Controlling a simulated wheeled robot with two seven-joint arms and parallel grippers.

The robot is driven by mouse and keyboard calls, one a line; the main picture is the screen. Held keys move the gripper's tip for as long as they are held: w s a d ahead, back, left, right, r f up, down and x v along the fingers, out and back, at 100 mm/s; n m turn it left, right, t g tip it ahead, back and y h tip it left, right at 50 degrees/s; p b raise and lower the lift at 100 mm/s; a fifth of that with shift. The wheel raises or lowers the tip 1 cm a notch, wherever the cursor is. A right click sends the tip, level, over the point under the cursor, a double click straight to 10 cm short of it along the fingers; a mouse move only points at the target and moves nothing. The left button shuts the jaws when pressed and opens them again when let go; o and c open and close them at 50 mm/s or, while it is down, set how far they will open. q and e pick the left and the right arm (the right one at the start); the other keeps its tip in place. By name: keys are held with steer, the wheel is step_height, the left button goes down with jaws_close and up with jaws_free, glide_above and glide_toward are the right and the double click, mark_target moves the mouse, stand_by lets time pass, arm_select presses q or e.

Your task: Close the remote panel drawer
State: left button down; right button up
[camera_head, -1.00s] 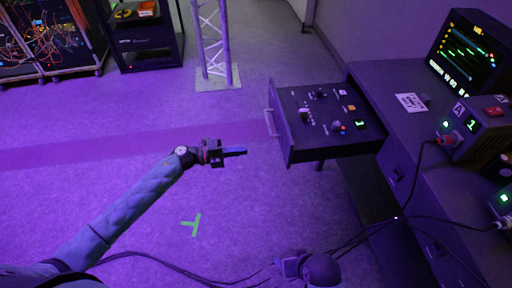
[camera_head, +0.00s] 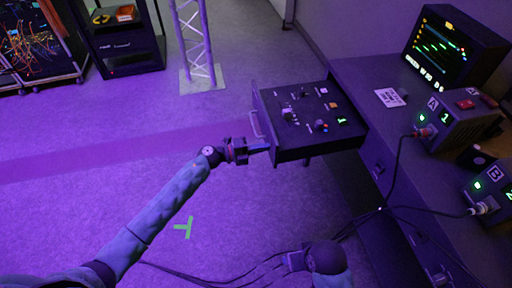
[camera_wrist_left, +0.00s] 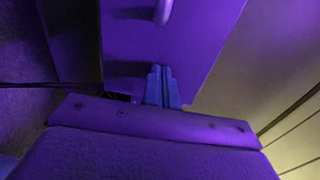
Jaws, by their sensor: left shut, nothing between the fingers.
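The remote panel drawer (camera_head: 312,112) sticks out to the left from the desk, with knobs and lit buttons on its top. Its front (camera_wrist_left: 200,50) carries a bar handle (camera_head: 256,124), which also shows at the top of the left wrist view (camera_wrist_left: 163,10). My left gripper (camera_head: 268,148) is shut and empty. Its fingertips are at the drawer front, near the front's near end and to one side of the handle; I cannot tell whether they touch. Part of my right arm (camera_head: 326,258) shows at the bottom; its fingers cannot be made out.
The desk (camera_head: 350,75) bears a monitor (camera_head: 455,50) and boxes with lit digits (camera_head: 460,118). Cables hang at its near side and run over the floor. A truss tower (camera_head: 195,45) and a rack (camera_head: 125,45) stand at the back. Floor left of the drawer is clear.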

steer(key=shift+a+r, duration=0.1)
arm_select(q)
steer(key=shift+d, duration=0.1)
arm_select(e)
steer(key=shift+w, duration=0.1)
arm_select(q)
glide_toward(350, 130)
steer(key=b+x, duration=0.1)
steer(key=x, duration=0.2)
steer(key=f+b+x, duration=0.1)
steer(key=x, duration=0.2)
steer(key=b+x, duration=0.1)
steer(key=x, duration=0.3)
steer(key=shift+w+f, duration=0.3)
steer(key=shift+f, duration=0.1)
steer(key=shift+d, duration=0.1)
steer(key=shift+w+d+r, duration=0.1)
steer(key=shift+r, duration=0.2)
arm_select(e)
steer(key=w+a+f+t+y, duration=0.1)
steer(key=a+f, duration=0.3)
steer(key=f, duration=0.1)
steer(key=shift+w+a+f, duration=0.15)
steer(key=shift+a+f, duration=0.2)
